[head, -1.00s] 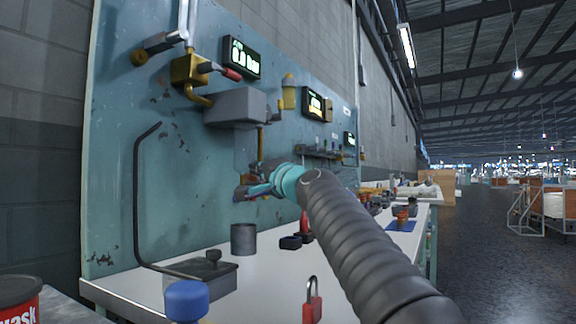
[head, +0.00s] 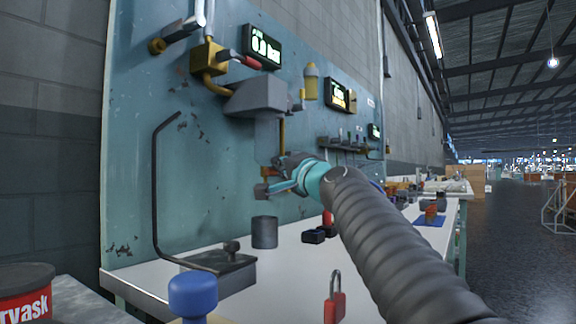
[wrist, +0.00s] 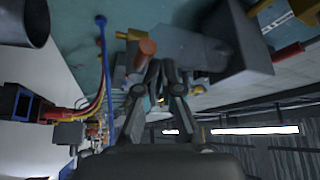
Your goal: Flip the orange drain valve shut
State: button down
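An orange cylindrical handle (wrist: 146,48), which I take for the drain valve, shows at the upper middle of the wrist view. It sits just past my gripper's fingertips. My gripper (wrist: 161,66) has its two fingers drawn together, with only a narrow gap at the tips, and I see nothing between them. Whether the tips touch the handle I cannot tell. In the head view my gripper (head: 280,182) is low in front of the teal panel (head: 215,165), below the grey box (head: 258,98). There the valve is small and largely hidden by it.
Brass pipes and a valve with a red handle (head: 252,62) are higher on the panel. A grey pot (head: 264,232), a red padlock (head: 335,300), a blue-capped item (head: 193,294) and a bent black rod (head: 155,200) are on or above the white bench (head: 290,262).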

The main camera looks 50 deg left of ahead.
jog(key=shift+s+a+f, duration=0.15)
jog(key=shift+a+f, duration=0.25)
jog(key=shift+f, duration=0.25)
jog(key=shift+r, duration=0.1)
notch_tip(320, 180, up, 4)
jog(key=d+r+p, duration=0.1)
jog(key=p, duration=0.2)
jog(key=w+d+f+b, duration=0.3)
jog(key=d+f+b, duration=0.1)
jog(key=d, duration=0.4)
jog(key=shift+w+d+f, duration=0.2)
jog(key=shift+d+f, duration=0.15)
jog(key=shift+f, duration=0.2)
